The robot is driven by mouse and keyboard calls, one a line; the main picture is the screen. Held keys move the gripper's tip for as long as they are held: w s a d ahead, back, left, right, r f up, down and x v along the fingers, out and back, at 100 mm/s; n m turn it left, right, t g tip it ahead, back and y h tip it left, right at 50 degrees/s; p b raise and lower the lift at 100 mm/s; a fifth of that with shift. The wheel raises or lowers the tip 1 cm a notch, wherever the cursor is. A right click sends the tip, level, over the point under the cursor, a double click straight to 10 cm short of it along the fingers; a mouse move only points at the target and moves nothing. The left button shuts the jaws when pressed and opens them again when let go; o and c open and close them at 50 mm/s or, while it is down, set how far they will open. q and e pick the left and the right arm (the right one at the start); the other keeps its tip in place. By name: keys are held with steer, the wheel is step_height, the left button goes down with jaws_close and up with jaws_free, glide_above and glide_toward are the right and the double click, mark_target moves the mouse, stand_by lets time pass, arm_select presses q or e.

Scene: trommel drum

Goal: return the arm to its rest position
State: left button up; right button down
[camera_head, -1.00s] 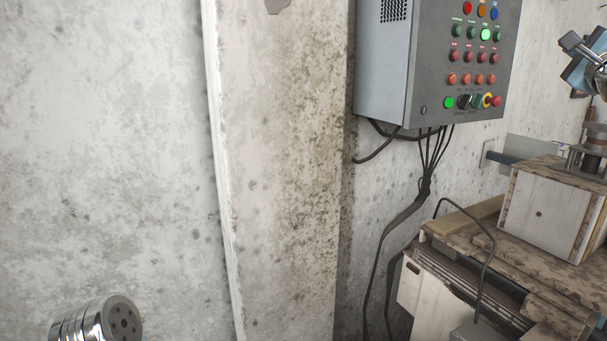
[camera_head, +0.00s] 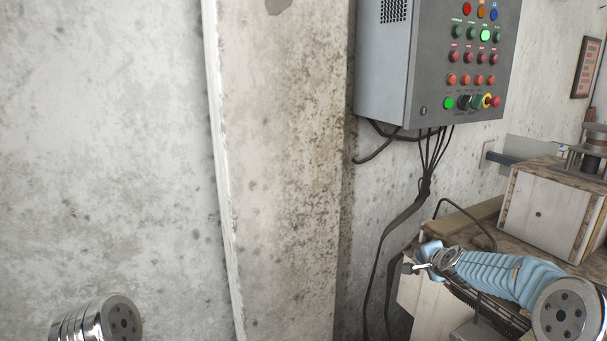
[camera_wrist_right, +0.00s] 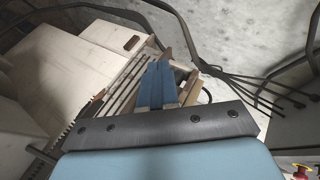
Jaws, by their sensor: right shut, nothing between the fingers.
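My right arm reaches in from the lower right of the head view, in light blue sleeving. My right gripper (camera_head: 410,268) points left, below the control box and in front of the wooden machine. In the right wrist view the blue fingers (camera_wrist_right: 157,84) are together, with nothing between them. My left gripper is not in view; only a chrome joint, which looks like part of my left arm, shows at the lower left of the head view.
A grey control box (camera_head: 385,70) with coloured buttons hangs on the wall, black cables (camera_head: 425,185) below it. A wooden machine (camera_head: 550,215) stands at the right, close to my right arm. A concrete pillar (camera_head: 285,170) is in the middle. The space at the left is clear.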

steer(key=s+a+f+n+g+y, duration=0.1)
steer(key=s+a+f+n+g, duration=0.1)
steer(key=s+a+f, duration=0.45)
steer(key=s+a+f+n+g, duration=0.2)
steer(key=s+f, duration=0.2)
steer(key=f, duration=0.5)
steer(key=s+a+f+n+g+y, duration=0.1)
steer(key=s+a+f+n, duration=0.1)
steer(key=s+a+f, duration=0.45)
steer(key=s+a+f+n+g, duration=0.2)
steer(key=s+f, duration=0.2)
steer(key=s, duration=0.4)
steer(key=s+a+f+n+g+y, duration=0.1)
steer(key=s+a+f+n+g, duration=0.1)
steer(key=s, duration=0.7)
steer(key=s+a+f+n+g+y, duration=0.1)
steer(key=s+a+f+n+g, duration=0.1)
steer(key=s+f, duration=0.3)
steer(key=s+a, duration=0.1)
steer(key=s, duration=0.3)
steer(key=shift+s+a+f, duration=0.25)
steer(key=shift+a+f, duration=0.1)
